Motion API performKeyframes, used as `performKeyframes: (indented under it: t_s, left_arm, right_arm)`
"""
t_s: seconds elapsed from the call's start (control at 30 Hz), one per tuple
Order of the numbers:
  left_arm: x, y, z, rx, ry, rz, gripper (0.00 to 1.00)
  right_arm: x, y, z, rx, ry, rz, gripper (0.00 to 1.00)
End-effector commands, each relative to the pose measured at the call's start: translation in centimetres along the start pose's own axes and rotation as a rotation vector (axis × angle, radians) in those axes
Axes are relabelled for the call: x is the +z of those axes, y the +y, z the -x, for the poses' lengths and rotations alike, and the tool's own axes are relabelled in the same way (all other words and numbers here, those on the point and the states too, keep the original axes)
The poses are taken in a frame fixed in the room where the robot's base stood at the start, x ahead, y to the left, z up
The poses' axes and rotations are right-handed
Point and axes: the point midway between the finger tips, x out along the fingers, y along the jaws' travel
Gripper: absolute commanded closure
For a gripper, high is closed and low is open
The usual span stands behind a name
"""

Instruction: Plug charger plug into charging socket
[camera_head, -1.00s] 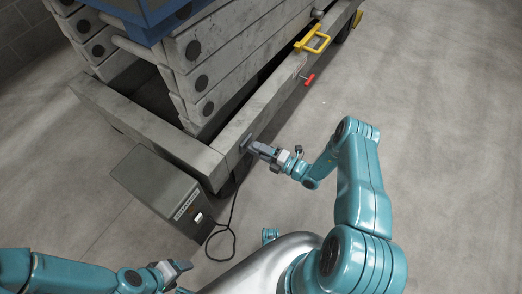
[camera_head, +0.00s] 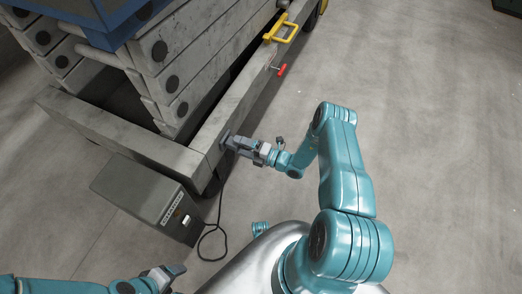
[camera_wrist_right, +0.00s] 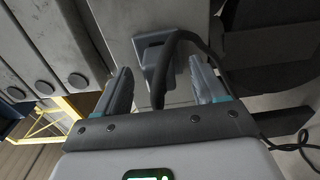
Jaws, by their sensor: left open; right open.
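The charging socket (camera_head: 224,138) is a small dark plate on the lift's side beam; it also shows in the right wrist view (camera_wrist_right: 150,42). The dark charger plug (camera_wrist_right: 157,66) sits against the socket and looks seated in it; its exact depth is hidden. Its black cable (camera_wrist_right: 188,40) arcs away to the right. My right gripper (camera_head: 238,145) is at the socket. In the right wrist view its fingers (camera_wrist_right: 162,88) stand apart on either side of the plug, with gaps visible. My left gripper (camera_head: 173,270) is open and empty at the bottom left.
A grey charger box (camera_head: 150,195) stands on the floor beside the lift, with the cable (camera_head: 221,215) looping to the floor. A yellow handle (camera_head: 281,30) and a red handle (camera_head: 281,70) stick out from the lift (camera_head: 205,85). The floor to the right is clear.

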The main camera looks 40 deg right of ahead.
Motion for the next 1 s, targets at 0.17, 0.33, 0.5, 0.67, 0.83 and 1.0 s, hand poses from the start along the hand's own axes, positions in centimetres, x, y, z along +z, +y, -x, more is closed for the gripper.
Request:
performKeyframes:
  t_s: [0.17, 0.33, 0.5, 0.67, 0.83, 1.0]
  left_arm:
    - [0.0, 0.2, 0.7, 0.0, 0.0, 0.0, 0.33]
    - [0.0, 0.3, 1.0, 0.0, 0.0, 0.0, 0.33]
    - [0.0, 0.4, 1.1, 0.0, 0.0, 0.0, 0.33]
    - [0.0, 0.4, 1.2, 0.0, 0.0, 0.0, 0.33]
    - [0.0, 0.4, 1.2, 0.0, 0.0, 0.0, 0.33]
    - [0.0, 0.4, 1.2, 0.0, 0.0, 0.0, 0.33]
  right_arm:
    - [0.1, 0.1, 4.1, -0.002, -0.007, -0.002, 0.3]
    - [0.1, 0.1, 8.4, -0.001, -0.007, 0.0, 0.3]
    - [0.1, 0.1, 12.0, 0.0, -0.005, 0.0, 0.3]
    - [0.0, 0.1, 14.1, 0.0, -0.002, 0.0, 0.3]
    - [0.0, 0.1, 15.0, 0.001, 0.0, 0.0, 0.3]
    - [0.0, 0.1, 15.0, 0.001, 0.0, 0.001, 0.3]
